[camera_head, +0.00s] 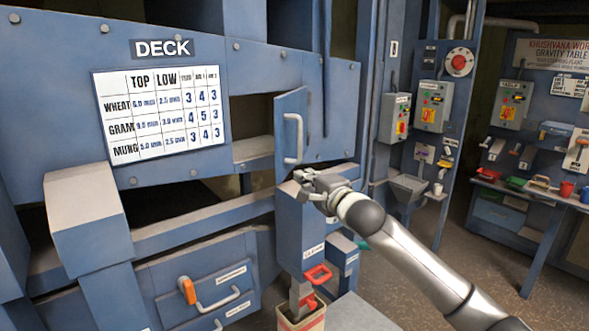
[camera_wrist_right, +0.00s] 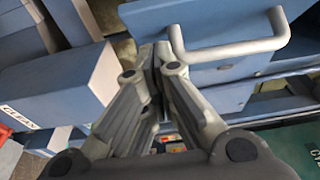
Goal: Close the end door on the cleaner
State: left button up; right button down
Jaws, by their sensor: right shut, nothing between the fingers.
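The end door (camera_head: 288,112) is a narrow blue panel with a pale bar handle (camera_head: 294,138). It stands open, swung out from the blue cleaner (camera_head: 240,50), beside a dark rectangular opening (camera_head: 252,112). My right gripper (camera_head: 302,181) is shut and empty, just below the door's lower edge and handle. Whether it touches the door I cannot tell. In the right wrist view my closed fingers (camera_wrist_right: 157,58) point beside a blue panel with the pale handle (camera_wrist_right: 245,47). My left gripper is not in view.
A blue spout box (camera_head: 300,228) stands under the door, above a bucket (camera_head: 302,318) with a red handle (camera_head: 317,275) near it. A drawer with an orange latch (camera_head: 187,290) is lower left. Control boxes (camera_head: 430,107) and a workbench (camera_head: 540,195) are at right, with open floor between.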

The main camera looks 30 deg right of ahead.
jog(key=shift+w+a+p, duration=0.55)
jog(key=shift+w+a, duration=0.6)
jog(key=shift+w, duration=0.05)
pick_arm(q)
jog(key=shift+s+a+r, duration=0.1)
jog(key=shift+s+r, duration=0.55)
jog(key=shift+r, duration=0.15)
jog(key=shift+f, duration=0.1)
